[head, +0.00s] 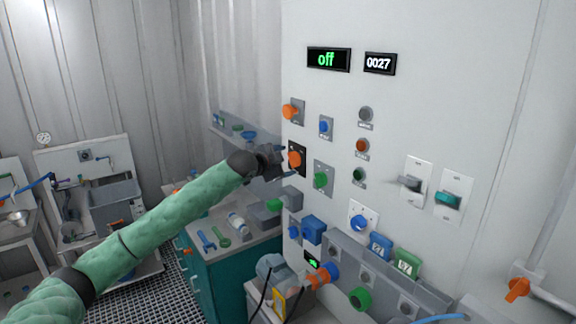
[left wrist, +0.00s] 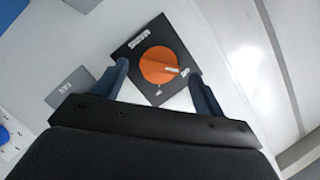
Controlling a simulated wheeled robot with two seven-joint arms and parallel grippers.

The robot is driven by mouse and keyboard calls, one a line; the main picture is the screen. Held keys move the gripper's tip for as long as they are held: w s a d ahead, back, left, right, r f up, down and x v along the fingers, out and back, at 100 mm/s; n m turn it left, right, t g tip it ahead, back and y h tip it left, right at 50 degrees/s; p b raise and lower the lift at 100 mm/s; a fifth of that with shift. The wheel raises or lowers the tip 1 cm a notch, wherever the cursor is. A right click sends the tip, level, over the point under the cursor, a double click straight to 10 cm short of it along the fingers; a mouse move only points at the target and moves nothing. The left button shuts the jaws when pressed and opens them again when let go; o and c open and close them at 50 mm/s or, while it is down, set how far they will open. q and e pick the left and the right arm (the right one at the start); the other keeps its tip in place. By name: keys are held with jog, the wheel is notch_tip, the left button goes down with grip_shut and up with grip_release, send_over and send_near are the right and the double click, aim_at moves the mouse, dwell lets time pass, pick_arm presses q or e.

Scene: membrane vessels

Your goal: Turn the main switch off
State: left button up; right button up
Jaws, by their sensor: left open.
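The main switch is an orange rotary knob (head: 295,159) on a black square plate on the white panel. In the left wrist view the knob (left wrist: 159,65) sits between the fingers, with white markings around it that are too small to read surely. My left gripper (head: 281,162) is right in front of the knob, its fingers open on either side of it. I cannot tell whether they touch it. A display (head: 328,59) at the panel's top reads "off" in green. My right gripper is not in view.
Another orange knob (head: 291,111) is above, a blue knob (head: 325,127) and a green knob (head: 320,179) are to the right. Levers (head: 410,183) stick out farther right. A teal cabinet (head: 225,275) with tools on top stands below my arm.

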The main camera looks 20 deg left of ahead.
pick_arm(q)
jog(key=shift+b+v, duration=1.2)
jog(key=shift+v, duration=1.5)
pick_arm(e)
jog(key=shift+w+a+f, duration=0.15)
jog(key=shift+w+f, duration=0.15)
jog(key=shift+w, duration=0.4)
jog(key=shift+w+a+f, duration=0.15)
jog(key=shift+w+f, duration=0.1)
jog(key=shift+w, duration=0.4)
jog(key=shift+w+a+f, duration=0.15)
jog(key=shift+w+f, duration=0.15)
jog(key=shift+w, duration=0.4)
pick_arm(q)
jog(key=shift+f, duration=0.1)
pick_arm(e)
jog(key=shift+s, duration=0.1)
